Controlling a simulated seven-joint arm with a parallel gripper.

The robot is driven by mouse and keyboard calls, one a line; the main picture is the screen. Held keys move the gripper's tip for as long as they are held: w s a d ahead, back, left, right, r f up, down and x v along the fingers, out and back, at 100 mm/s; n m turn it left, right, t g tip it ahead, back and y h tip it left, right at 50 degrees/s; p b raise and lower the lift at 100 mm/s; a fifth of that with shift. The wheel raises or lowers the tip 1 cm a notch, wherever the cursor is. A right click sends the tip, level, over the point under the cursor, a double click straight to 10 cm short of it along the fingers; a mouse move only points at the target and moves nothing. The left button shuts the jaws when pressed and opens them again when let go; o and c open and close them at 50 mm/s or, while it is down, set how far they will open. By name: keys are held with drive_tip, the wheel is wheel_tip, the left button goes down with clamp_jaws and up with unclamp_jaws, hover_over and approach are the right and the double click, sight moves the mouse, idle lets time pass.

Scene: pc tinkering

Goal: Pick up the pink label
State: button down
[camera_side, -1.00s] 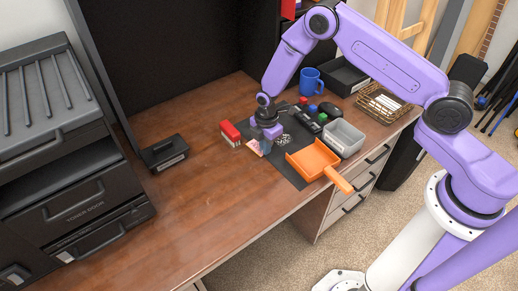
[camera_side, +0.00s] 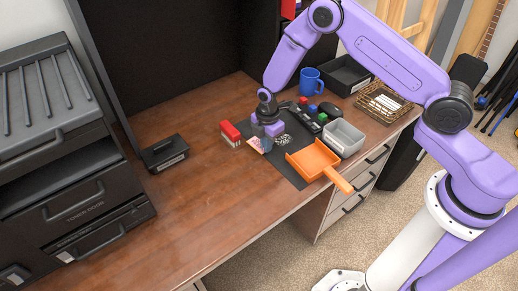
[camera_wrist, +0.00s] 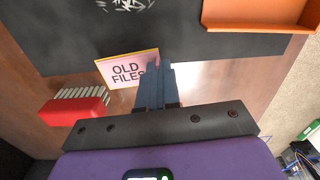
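The pink label (camera_wrist: 122,72) has yellow edges and reads "OLD FILES". In the side view my gripper (camera_side: 267,145) is just right of the label. I cannot tell whether the fingertips touch it.
The orange dustpan (camera_side: 314,158) lies on the mat to the right, near a grey bin (camera_side: 344,138). The front of the desk is clear.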

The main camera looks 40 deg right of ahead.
drive_tip(key=shift+s+r, duration=0.2)
drive_tip(key=shift+r, duration=0.5)
idle(0.3)
drive_tip(key=shift+r, duration=2.5)
